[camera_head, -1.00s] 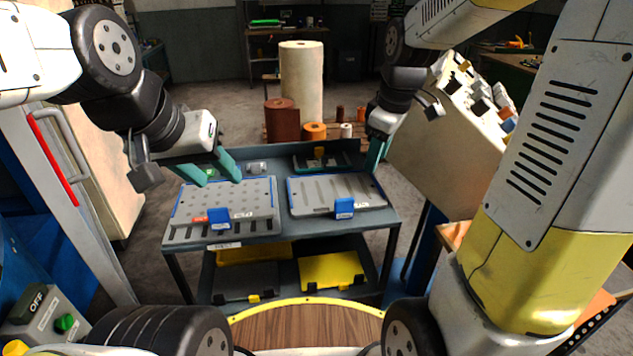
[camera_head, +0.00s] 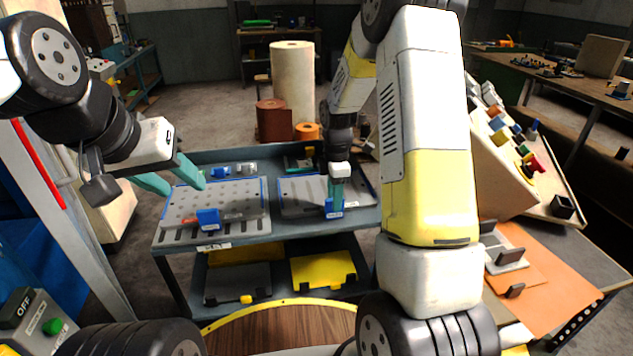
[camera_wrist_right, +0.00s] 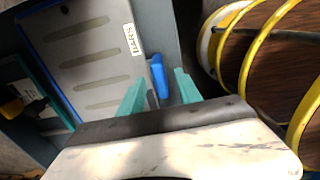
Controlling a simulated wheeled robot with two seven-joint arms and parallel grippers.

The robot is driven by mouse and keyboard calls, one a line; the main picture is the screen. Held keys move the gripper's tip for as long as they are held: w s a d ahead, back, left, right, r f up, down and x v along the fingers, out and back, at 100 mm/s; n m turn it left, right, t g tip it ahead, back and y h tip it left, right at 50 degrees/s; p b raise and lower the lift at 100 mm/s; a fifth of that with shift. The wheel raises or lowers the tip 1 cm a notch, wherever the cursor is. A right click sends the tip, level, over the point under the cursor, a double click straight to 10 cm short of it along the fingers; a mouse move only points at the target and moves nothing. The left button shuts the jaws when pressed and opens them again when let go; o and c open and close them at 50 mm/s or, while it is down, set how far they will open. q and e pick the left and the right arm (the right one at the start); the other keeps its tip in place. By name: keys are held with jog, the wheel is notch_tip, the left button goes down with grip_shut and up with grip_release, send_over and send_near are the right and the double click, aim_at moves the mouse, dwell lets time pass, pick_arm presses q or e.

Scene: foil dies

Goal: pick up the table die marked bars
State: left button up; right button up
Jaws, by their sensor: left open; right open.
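The die marked bars (camera_head: 296,196) is a grey plate with long slots, lying on the right of the cart top. The right wrist view shows its slots and label (camera_wrist_right: 131,39). Its blue handle (camera_wrist_right: 158,76) stands at the label edge. My right gripper (camera_head: 337,196) is open and low over that handle; in the right wrist view its teal fingertips (camera_wrist_right: 160,84) lie on either side of the handle. I cannot tell whether they touch it. My left gripper (camera_head: 176,184) is open and empty by the left edge of the other die.
A second die (camera_head: 240,198) with round holes and a blue handle (camera_head: 208,219) lies left on the cart. Small parts sit behind the dies. A yellow-rimmed round wooden top (camera_head: 280,325) is in front. A tilted bin rack (camera_head: 500,170) stands right.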

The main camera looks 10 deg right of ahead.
jog(key=shift+f, duration=0.95)
jog(key=shift+c, duration=0.2)
grip_shut()
jog(key=shift+w+r, duration=0.1)
jog(key=shift+r, duration=0.05)
dwell(0.4)
